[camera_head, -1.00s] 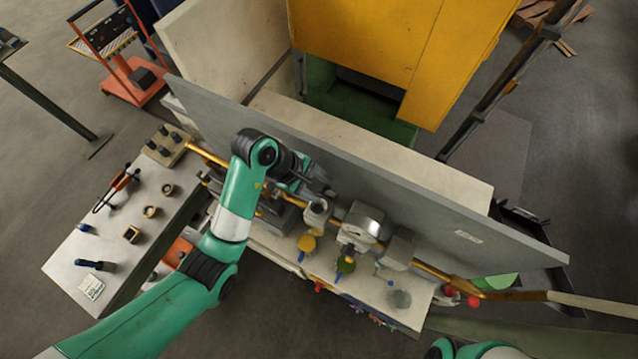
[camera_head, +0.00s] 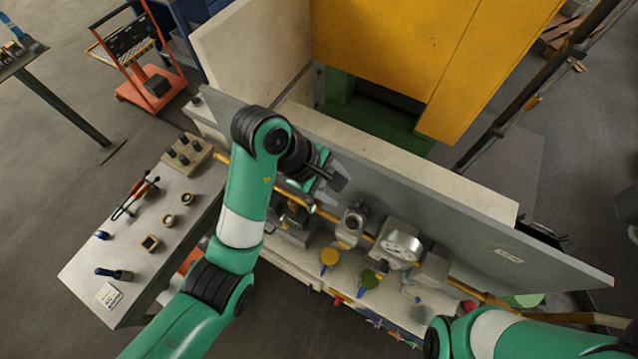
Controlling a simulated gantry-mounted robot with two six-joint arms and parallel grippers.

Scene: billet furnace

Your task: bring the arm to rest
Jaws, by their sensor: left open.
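My left arm is green and comes in from the lower left. Its gripper (camera_head: 330,180) is open and empty, in front of the grey panel and above the copper pipe (camera_head: 325,213). The fingers point right and appear apart from the pipe, though the exact gap cannot be told. My right arm shows at the lower right; its gripper is outside the view.
The grey panel (camera_head: 455,228) stands behind the pipe. A side table (camera_head: 185,222) with tools and fittings is at left. A yellow furnace door (camera_head: 420,50) is behind.

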